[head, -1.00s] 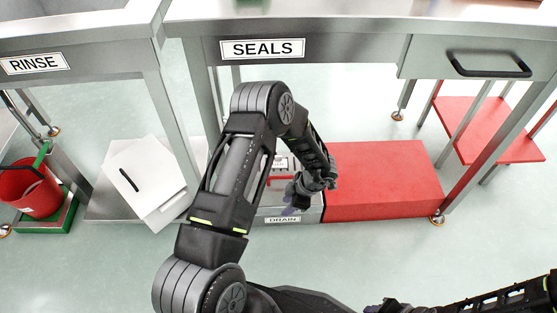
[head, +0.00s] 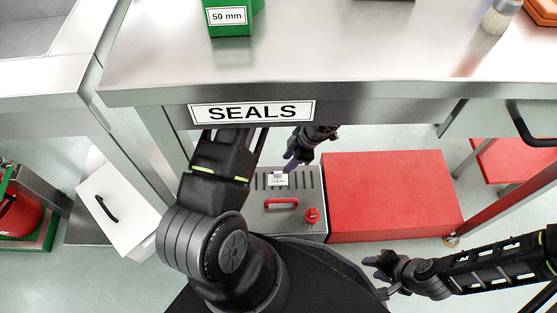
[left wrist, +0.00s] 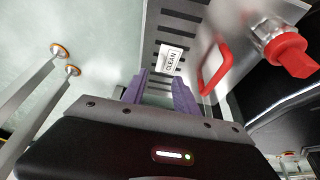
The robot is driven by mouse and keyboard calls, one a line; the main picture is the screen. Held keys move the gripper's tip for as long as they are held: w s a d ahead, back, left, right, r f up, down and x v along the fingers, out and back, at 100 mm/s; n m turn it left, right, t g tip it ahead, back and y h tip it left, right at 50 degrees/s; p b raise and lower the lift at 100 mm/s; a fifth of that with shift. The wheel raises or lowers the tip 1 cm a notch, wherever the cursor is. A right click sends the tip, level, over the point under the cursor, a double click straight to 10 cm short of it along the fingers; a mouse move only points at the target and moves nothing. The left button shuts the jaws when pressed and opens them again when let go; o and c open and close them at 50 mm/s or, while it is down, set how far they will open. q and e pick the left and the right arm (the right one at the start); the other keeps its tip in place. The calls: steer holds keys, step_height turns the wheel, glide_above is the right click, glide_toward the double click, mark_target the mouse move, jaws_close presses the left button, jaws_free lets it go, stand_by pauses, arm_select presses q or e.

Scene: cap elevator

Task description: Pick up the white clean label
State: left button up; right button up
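The white clean label (head: 278,179) lies on the slotted top of a grey metal box (head: 255,215) under the SEALS table. It also shows in the left wrist view (left wrist: 171,59), just beyond the fingertips. My left gripper (head: 292,160) is under the table edge, above and behind the label in the head view. In the left wrist view its two purple fingers (left wrist: 160,82) are apart with nothing between them. My right gripper (head: 374,269) is low at the right, away from the label; its fingers are too small to judge.
The grey box carries a red handle (head: 282,203) and a red knob (head: 312,215). A red block (head: 390,195) stands right of it. The table's front edge (head: 380,93) overhangs my left arm. A white lidded bin (head: 118,205) stands at the left.

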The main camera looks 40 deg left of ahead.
mark_target(278, 172)
arm_select(q)
steer(key=shift+w, duration=0.1)
steer(key=shift+b+x, duration=0.45)
steer(key=shift+x, duration=0.8)
steer(key=b+x, duration=0.2)
steer(key=x, duration=0.3)
steer(key=shift+f+b, duration=0.15)
steer(key=shift+b, duration=0.2)
steer(key=shift+c, duration=0.4)
jaws_close()
